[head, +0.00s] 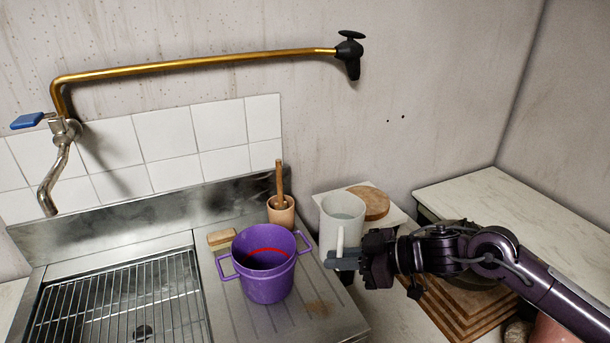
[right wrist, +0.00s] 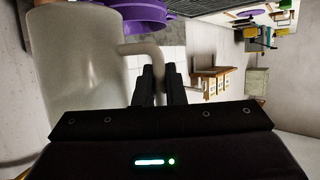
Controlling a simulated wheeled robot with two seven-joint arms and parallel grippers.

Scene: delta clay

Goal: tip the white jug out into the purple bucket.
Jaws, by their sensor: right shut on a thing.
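The white jug (head: 342,214) is upright, just right of the purple bucket in the head view, with what looks like water or a grey surface inside. My right gripper (head: 345,260) is shut on the jug's handle. In the right wrist view the jug (right wrist: 82,75) fills the left side, and its handle passes between the fingers (right wrist: 160,85). The purple bucket (head: 265,278) stands on the steel drainboard, with a red line inside and two side handles. It also shows at the top of the right wrist view (right wrist: 145,12). My left gripper is not in view.
A wooden mortar with a pestle (head: 281,210) and a tan block (head: 221,237) stand behind the bucket. A sink with a wire rack (head: 120,305) lies left. A round wooden board (head: 371,203) is behind the jug. A brass pipe (head: 200,66) runs along the wall above.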

